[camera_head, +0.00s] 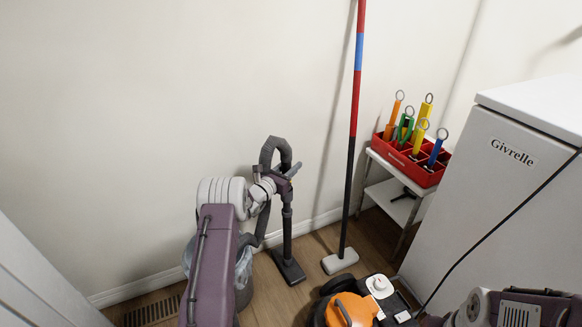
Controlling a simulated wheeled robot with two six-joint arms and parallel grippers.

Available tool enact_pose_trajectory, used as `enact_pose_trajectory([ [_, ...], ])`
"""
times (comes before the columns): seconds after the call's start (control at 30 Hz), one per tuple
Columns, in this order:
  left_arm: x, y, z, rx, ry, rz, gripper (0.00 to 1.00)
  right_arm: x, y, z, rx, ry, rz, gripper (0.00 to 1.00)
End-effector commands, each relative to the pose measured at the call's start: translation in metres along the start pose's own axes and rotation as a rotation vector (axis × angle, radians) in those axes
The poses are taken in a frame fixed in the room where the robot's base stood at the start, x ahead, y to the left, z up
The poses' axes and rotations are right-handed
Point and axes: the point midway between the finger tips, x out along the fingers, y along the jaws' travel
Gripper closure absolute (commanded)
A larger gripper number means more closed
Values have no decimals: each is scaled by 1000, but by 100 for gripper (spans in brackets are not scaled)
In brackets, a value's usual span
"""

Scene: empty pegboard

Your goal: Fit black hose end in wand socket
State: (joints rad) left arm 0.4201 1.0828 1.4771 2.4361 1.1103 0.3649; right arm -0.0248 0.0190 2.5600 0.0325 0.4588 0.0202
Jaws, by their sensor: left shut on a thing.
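The wand (287,225) is a dark upright tube with a flat floor head (288,268) near the wall. Its purple-grey upper part (282,184), with a grey handle, is just right of my left gripper. The black hose (268,150) arches above the gripper and another stretch hangs below it. My left gripper (266,182) is shut on the hose end, close beside the wand's top. The jaws and hose hide the socket, so I cannot tell whether the end is in it. Only part of my right arm shows at lower right; its gripper is not in view.
An orange and black vacuum body (346,309) sits at the bottom. A red tool caddy (405,162) stands on a small white table. A white fridge (500,200) fills the right. A lined bin (243,275) is behind my left arm.

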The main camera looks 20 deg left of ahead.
Motion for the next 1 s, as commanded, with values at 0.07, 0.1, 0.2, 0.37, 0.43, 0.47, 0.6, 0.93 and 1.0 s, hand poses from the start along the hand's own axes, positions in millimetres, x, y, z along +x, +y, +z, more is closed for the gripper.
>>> enact_pose_trajectory([
  [0.07, 0, 0, 0, 0, 0, 0, 100, 0, 0, 0, 0, 0, 0, 43],
  [0.1, 0, 0, 0, 0, 0, 0, 100, 0, 0, 0, 0, 0, 0, 43],
  [0.2, 0, 0, 0, 0, 0, 0, 100, 0, 0, 0, 0, 0, 0, 43],
  [0.37, 0, 0, 0, 0, 0, 0, 100, 0, 0, 0, 0, 0, 0, 43],
  [0.43, 0, 0, 0, 0, 0, 0, 100, 2, 0, 0, 0, 0, 0, 43],
  [0.47, 0, 0, -1, 0, 0, 0, 100, 3, 0, 0, 0, 0, 0, 43],
  [0.6, 0, 0, 0, 0, 0, 0, 100, 2, 0, 0, 0, 0, 0, 43],
  [0.93, 0, 0, -4, 0, 0, 0, 100, 6, 0, 1, 0, 0, 0, 43],
  [1.0, 0, 0, -5, 0, 0, 0, 100, 7, 0, 1, 0, 0, 0, 43],
])
